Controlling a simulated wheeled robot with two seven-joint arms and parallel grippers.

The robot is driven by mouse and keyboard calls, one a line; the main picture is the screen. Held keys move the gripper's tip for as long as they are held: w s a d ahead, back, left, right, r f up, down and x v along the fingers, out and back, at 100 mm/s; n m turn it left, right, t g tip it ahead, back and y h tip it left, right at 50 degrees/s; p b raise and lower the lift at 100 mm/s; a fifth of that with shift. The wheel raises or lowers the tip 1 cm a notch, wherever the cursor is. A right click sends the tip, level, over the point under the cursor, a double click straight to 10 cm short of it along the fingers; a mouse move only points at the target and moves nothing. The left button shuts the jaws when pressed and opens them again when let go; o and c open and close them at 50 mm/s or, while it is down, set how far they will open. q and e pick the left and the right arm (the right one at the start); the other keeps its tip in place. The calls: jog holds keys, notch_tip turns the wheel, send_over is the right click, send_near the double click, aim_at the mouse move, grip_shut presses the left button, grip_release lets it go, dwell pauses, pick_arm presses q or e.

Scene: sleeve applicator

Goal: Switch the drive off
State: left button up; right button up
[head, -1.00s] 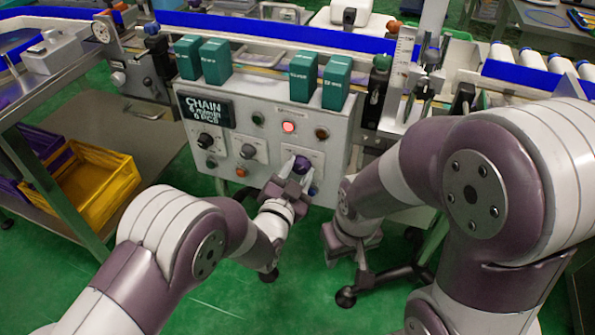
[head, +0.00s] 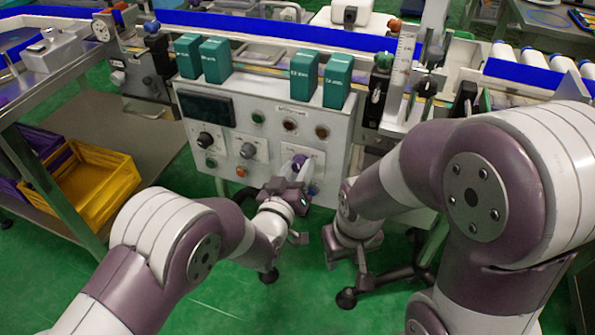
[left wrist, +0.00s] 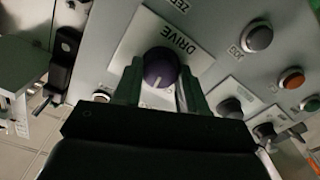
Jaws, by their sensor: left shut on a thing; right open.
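The control panel (head: 262,115) stands ahead of me, and its display (head: 207,109) is dark. The drive knob (left wrist: 160,68) is purple with a white mark, on a plate lettered DRIVE in the left wrist view. My left gripper (left wrist: 157,85) is shut on this knob, one finger on each side of it. In the head view my left gripper (head: 297,180) is at the panel's lower right and hides part of the knob. The indicator lamp (head: 290,125) above it is unlit. My right gripper (head: 355,255) is open and empty, low in front of the panel's right end.
Other knobs (head: 206,141) and buttons sit on the panel's left part. Several teal boxes (head: 303,77) stand along its top edge. The conveyor with blue rails (head: 270,30) runs behind.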

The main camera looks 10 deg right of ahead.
pick_arm(q)
jog(key=n+b, duration=0.1)
jog(key=n, duration=0.5)
jog(key=shift+f+n, duration=0.15)
jog(key=shift+n, duration=0.15)
dwell(0.3)
jog(key=o, duration=1.1)
jog(key=shift+c, duration=0.2)
jog(key=shift+a, duration=0.1)
jog(key=p+v, duration=0.3)
jog(key=v, duration=0.9)
jog(key=shift+s+a, duration=0.15)
jog(key=shift+s, duration=0.15)
